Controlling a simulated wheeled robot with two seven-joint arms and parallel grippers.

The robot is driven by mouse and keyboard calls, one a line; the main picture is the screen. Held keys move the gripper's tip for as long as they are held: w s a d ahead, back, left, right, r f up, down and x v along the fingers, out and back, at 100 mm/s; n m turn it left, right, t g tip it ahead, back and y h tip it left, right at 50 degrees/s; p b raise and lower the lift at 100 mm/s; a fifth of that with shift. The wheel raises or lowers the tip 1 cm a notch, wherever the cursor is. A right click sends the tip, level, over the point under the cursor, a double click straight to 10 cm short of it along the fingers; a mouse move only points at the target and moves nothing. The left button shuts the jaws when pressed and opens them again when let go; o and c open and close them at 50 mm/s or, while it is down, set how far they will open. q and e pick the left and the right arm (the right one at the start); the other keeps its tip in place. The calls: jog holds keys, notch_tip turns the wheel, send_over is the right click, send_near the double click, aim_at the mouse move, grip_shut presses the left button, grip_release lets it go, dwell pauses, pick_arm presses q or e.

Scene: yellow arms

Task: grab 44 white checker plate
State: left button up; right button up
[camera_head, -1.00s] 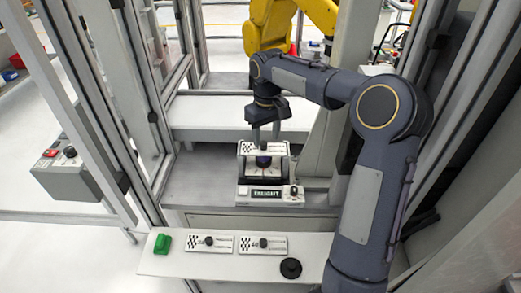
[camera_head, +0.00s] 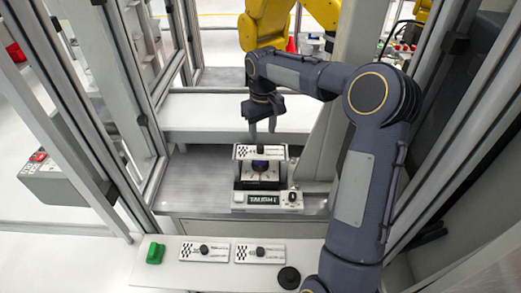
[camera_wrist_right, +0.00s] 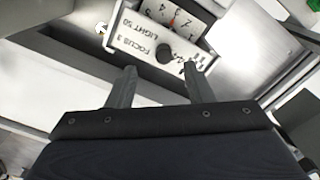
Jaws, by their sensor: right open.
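A white checker plate (camera_head: 248,152) with a dark knob sits on top of the small device in the bay. Its number looks like 44 in the right wrist view (camera_wrist_right: 132,38), where it appears upside down with "FOCUS 3" and "LIGHT 50". My right gripper (camera_head: 262,134) is just above and behind this plate, fingers pointing down. In the right wrist view the open, empty fingers (camera_wrist_right: 160,82) straddle the line to the knob (camera_wrist_right: 164,53), with the plate beyond their tips. I cannot tell whether the tips touch it. My left gripper is out of view.
Two similar checker plates (camera_head: 218,252) (camera_head: 273,255) lie on the front shelf (camera_head: 225,282), with a green block (camera_head: 156,252) left and a black round knob (camera_head: 289,277) right. Frame posts flank the bay. A yellow robot arm (camera_head: 266,27) stands behind.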

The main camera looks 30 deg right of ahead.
aim_at(261, 147)
jog(key=shift+a+f, duration=0.15)
jog(key=shift+f, duration=0.35)
notch_tip(261, 147, down, 4)
jog(key=shift+w+a+r+p, duration=0.1)
jog(key=shift+w+p, duration=0.05)
jog(key=shift+p, duration=0.6)
jog(key=shift+f, duration=0.5)
grip_shut()
